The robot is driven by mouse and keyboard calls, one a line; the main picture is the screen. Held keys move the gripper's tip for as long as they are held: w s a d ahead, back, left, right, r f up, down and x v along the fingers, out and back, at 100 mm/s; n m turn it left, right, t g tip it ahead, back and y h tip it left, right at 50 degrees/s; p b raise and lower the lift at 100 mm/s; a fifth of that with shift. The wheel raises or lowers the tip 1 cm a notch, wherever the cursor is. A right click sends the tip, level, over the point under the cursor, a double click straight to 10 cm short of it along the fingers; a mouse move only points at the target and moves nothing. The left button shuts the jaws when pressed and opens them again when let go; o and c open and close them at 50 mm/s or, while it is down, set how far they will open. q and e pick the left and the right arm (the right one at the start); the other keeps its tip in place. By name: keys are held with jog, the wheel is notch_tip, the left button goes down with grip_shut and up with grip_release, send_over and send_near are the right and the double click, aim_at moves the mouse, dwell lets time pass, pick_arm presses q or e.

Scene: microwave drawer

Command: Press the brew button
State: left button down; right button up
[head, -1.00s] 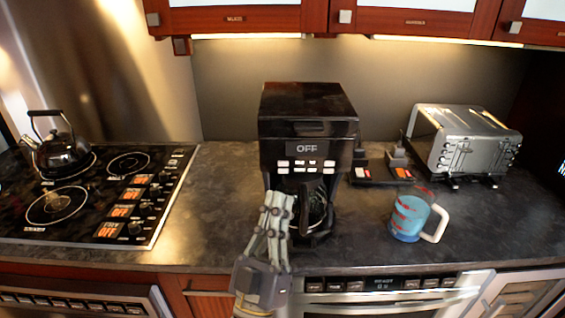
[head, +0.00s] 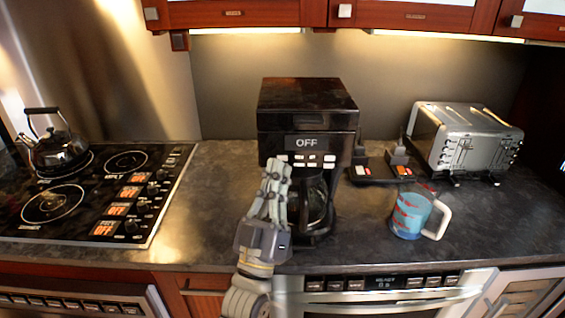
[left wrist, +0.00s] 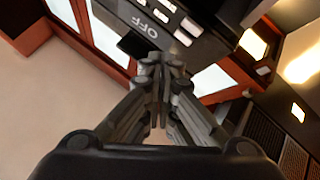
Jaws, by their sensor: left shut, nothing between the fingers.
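The black coffee maker (head: 306,105) stands on the counter, with a display (head: 306,143) reading OFF. White buttons (head: 313,163) sit in rows under the display; the left ones are partly hidden behind my gripper. A glass carafe (head: 315,200) is in its lower bay. My left gripper (head: 277,162) is shut and empty, its fingertips pointing up at the left end of the button rows. In the left wrist view, the shut fingertips (left wrist: 162,60) are just below the tilted OFF display (left wrist: 149,27) and buttons (left wrist: 183,38). I cannot tell whether they touch a button. My right gripper is not in view.
A silver toaster (head: 465,140) is farther right. A stove (head: 85,195) with a kettle (head: 58,148) is at left. The counter (head: 215,200) between stove and coffee maker is clear.

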pick_arm(q)
jog(key=shift+w, duration=0.65)
dwell(1.0)
jog(key=shift+w, duration=0.4)
jog(key=shift+w, duration=0.3)
dwell(0.5)
jog(key=shift+s+r, duration=0.1)
jog(key=shift+s, duration=0.7)
